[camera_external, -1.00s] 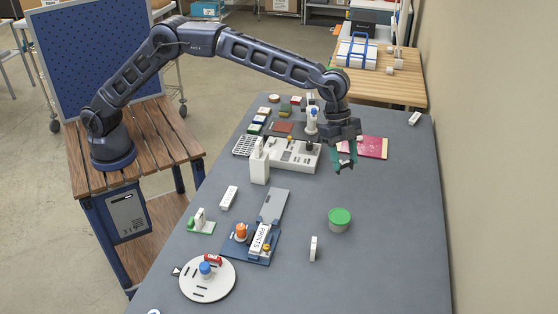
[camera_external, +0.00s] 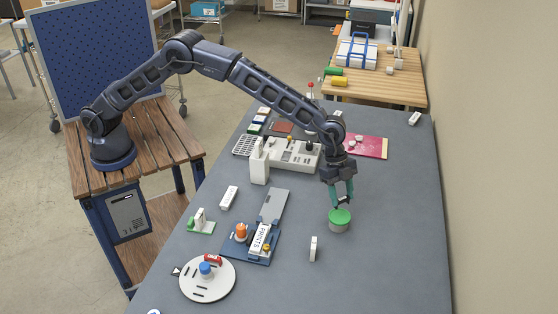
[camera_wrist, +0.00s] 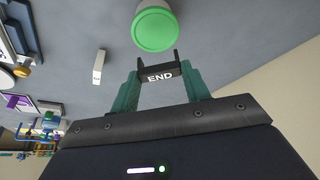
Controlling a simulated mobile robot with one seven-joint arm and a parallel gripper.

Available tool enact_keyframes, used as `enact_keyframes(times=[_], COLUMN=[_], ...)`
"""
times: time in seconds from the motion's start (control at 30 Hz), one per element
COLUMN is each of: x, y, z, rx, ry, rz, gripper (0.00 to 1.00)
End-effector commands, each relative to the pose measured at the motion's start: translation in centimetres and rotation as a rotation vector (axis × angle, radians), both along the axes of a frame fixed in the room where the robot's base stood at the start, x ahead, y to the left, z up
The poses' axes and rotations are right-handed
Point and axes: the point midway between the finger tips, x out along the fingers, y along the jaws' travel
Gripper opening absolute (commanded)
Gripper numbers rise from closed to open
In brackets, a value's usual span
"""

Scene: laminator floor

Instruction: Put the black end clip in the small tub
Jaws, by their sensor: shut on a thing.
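My gripper (camera_external: 342,198) is shut on the black end clip (camera_wrist: 160,75), which bears the white word END in the wrist view. The clip sits between the two teal fingertips (camera_wrist: 160,80). A small grey tub with a green top (camera_external: 340,217) stands on the dark table. In the external view my fingertips are just above and behind the tub, overlapping its far rim in the picture. In the wrist view the tub's green top (camera_wrist: 155,30) is just beyond the clip. I cannot tell if the green top is a lid or the inside.
A small white block (camera_external: 313,249) stands in front of the tub, to the left. A blue tray with a PRINTS block (camera_external: 260,238) and a round white plate (camera_external: 208,290) are further left. A red sheet (camera_external: 368,147) lies behind.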

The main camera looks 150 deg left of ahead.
Motion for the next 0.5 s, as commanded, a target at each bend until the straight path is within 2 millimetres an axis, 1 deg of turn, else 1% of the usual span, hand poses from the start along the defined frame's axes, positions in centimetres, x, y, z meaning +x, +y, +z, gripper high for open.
enact_keyframes(times=[0.17,0.27,0.4,0.5], x=[0.0,0.0,0.0,0.0], y=[0.0,0.0,0.0,0.0], z=[-0.8,-1.9,-4.0,-4.6], rx=[0.001,0.0,0.0,0.0], ry=[-0.001,0.0,0.0,0.0], rz=[0.0,0.001,0.0,0.0], gripper=[0.25,0.25,0.25,0.25])
